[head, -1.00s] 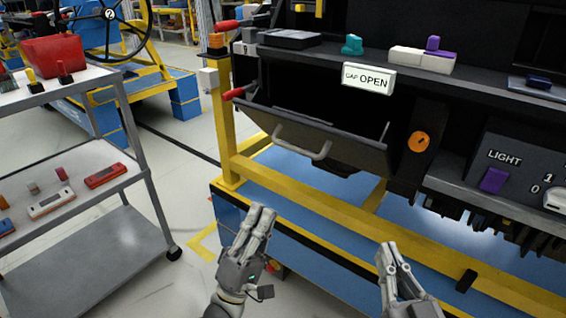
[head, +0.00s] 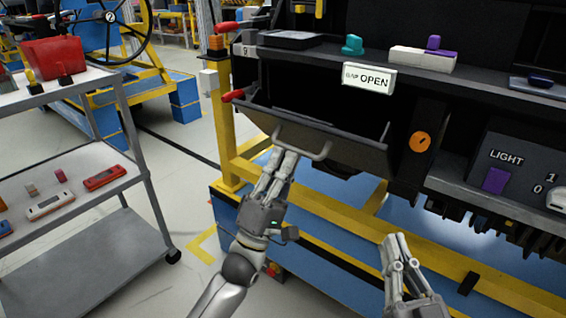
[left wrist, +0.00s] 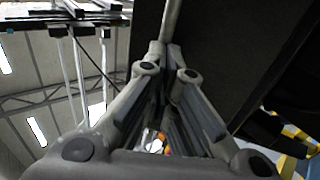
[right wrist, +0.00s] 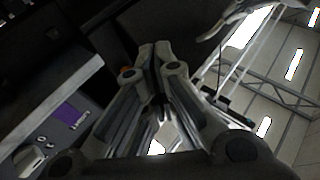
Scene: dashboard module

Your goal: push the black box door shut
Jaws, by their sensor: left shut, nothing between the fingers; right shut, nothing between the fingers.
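The black box door (head: 345,146) hangs tilted open at the front of the dashboard module, with the dark box interior showing above it. A light grey bar handle (head: 318,151) runs across its outer face. My left gripper (head: 286,156) is shut and empty, its fingertips at the left part of the handle, just below the door. In the left wrist view the handle (left wrist: 170,20) rises right beyond the fingertips; whether they touch it I cannot tell. My right gripper (head: 393,242) is shut and empty, low in front of the yellow frame, apart from the door.
A yellow frame rail (head: 330,208) runs below the door. A red lever (head: 233,95) stands at the door's upper left. An "OPEN" sign (head: 368,79) is above it, an orange knob (head: 420,143) to its right. A grey shelf cart (head: 142,160) stands at left.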

